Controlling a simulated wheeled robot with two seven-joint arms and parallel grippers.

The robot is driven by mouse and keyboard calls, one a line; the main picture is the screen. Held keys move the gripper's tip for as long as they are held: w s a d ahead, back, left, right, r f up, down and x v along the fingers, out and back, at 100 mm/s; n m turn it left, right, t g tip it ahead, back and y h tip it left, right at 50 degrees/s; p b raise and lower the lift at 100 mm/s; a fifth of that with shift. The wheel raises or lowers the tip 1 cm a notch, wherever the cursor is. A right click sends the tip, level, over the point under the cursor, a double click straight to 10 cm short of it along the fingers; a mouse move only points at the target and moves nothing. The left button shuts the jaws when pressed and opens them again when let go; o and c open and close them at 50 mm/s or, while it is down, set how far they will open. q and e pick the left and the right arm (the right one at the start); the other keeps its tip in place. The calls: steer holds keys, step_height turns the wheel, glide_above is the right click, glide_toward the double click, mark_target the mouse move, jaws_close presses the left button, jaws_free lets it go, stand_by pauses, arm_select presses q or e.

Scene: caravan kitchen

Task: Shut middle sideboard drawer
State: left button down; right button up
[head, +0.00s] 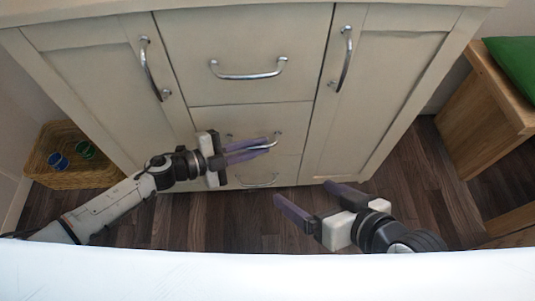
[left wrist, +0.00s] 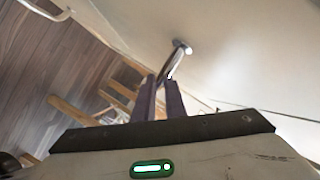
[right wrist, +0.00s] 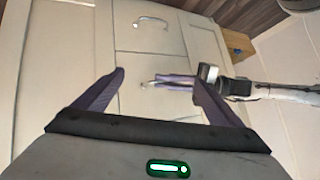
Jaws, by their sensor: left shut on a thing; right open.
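The middle sideboard drawer (head: 213,117) sits between the top and bottom drawers. Its front looks flush or nearly flush with the sideboard; any small gap is hard to tell from above. My left gripper (head: 266,145) is shut on the drawer's curved metal handle (head: 277,137), near the handle's right part. The fingers cover part of the handle. In the left wrist view the handle (left wrist: 179,56) rises from between the fingertips. My right gripper (head: 303,192) is open and empty, apart from the sideboard, low and right of the drawers.
The top drawer (head: 245,40) and the bottom drawer handle (head: 258,182) are near the left gripper. Cupboard doors flank the drawers. A wicker basket (head: 70,177) stands left on the floor. A wooden bench (head: 485,115) with a green cushion (head: 515,65) stands right.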

arm_select(q)
steer(key=shift+w+a, duration=0.1)
steer(key=shift+w, duration=0.2)
steer(key=c, duration=2.1)
jaws_free()
steer(key=shift+s+a+r, duration=0.1)
steer(key=shift+a+r, duration=0.05)
steer(key=shift+a, duration=0.1)
steer(key=p+v, duration=0.3)
steer(key=v, duration=0.6)
steer(key=shift+s+a, duration=0.3)
arm_select(e)
steer(key=shift+s+d+f+g+h, duration=0.15)
steer(key=shift+d+f+g+h, duration=0.15)
steer(key=shift+d+f, duration=0.2)
steer(key=shift+s+d+f+g+h, duration=0.2)
steer(key=shift+d+f+h, duration=0.2)
steer(key=shift+f, duration=0.15)
